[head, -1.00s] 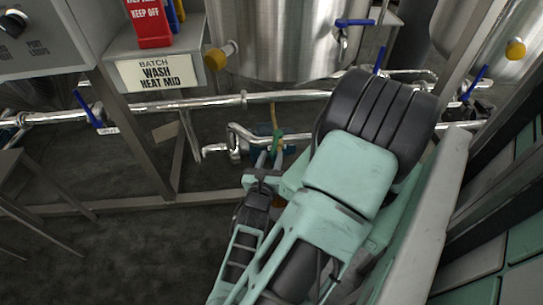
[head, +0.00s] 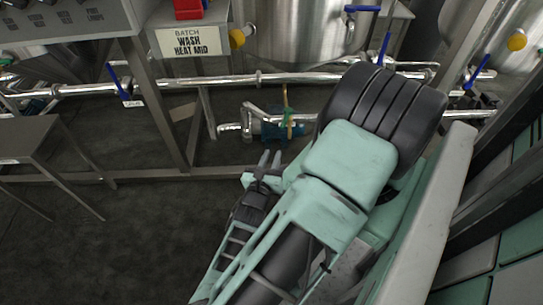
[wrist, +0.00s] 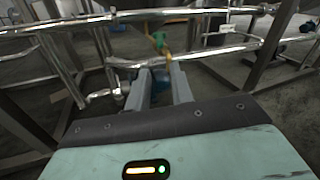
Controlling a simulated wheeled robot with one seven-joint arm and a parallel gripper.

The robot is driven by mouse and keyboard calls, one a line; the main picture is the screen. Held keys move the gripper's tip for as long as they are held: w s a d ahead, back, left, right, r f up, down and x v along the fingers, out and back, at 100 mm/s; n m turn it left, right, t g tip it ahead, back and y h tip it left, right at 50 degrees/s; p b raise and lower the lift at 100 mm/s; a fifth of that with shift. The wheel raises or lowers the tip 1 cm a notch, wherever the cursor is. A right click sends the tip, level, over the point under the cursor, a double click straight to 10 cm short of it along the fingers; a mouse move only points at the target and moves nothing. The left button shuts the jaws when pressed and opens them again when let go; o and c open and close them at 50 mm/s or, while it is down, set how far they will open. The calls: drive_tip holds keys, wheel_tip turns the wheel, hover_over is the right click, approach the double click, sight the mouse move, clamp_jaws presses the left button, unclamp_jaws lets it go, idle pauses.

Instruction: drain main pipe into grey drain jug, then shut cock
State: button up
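The main pipe (head: 190,83) runs level across the head view below the tanks; a long pipe also crosses the top of the wrist view (wrist: 225,12). A small green fitting with a yellow strip (head: 288,118) shows at the lower pipework by a blue pump-like body; it appears beyond the fingers in the wrist view (wrist: 160,42). I cannot tell whether it is the drain cock. My gripper (head: 268,161) is empty, its two grey fingers apart, short of the lower pipework. The fingers also show in the wrist view (wrist: 159,88). I see no grey jug.
Blue-handled valves sit on the pipe at left (head: 119,84) and right (head: 476,76). A steel tank (head: 295,35) stands above. A frame rail (head: 140,175) crosses low, and a metal stand (head: 40,145) is at left. The dark floor between is clear.

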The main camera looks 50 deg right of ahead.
drive_tip(key=w+f+m+b, duration=0.1)
drive_tip(key=w+a+f+m+g+b, duration=0.1)
drive_tip(key=shift+w+f+m+h+b, duration=0.1)
drive_tip(key=shift+f+m+h+b, duration=0.15)
drive_tip(key=shift+m+h+b, duration=0.15)
clamp_jaws()
drive_tip(key=w+f+m+g+h+b, duration=0.25)
drive_tip(key=w+m+g+b, duration=0.7)
drive_tip(key=m, duration=0.65)
drive_tip(key=m+g+y+b, duration=0.2)
drive_tip(key=m+g+b, duration=0.2)
drive_tip(key=m+b, duration=0.4)
approach(285, 120)
drive_tip(key=w+d+f, duration=0.1)
drive_tip(key=w+d, duration=0.1)
drive_tip(key=d, duration=0.3)
drive_tip(key=s, duration=0.2)
drive_tip(key=s+d+b, duration=0.1)
drive_tip(key=shift+r+m, duration=0.3)
drive_tip(key=shift+r, duration=0.1)
